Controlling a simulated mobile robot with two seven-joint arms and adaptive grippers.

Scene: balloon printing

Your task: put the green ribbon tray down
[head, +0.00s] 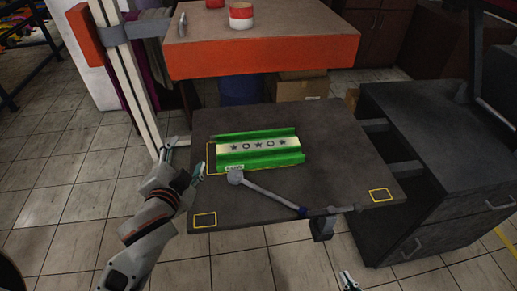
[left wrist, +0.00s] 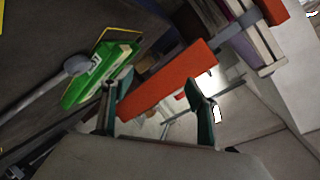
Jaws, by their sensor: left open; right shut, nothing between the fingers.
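The green ribbon tray (head: 258,160) has a pale middle band with dark stars and circles. It rests flat on the dark grey table (head: 345,150), its left end at a yellow outline. My left gripper (head: 184,163) is open and empty, just left of the tray and apart from it. In the left wrist view the tray (left wrist: 98,76) lies to the left, outside the open fingers (left wrist: 157,98). My right gripper (head: 348,281) is shut and empty, at the bottom edge of the head view, below the table's front edge.
A grey rod with a round end (head: 235,177) lies in front of the tray. Yellow outlines mark the front left (head: 204,220) and right (head: 381,195) corners. An orange-edged table (head: 262,57) stands behind, a dark drawer cabinet (head: 440,150) to the right. The table's right part is clear.

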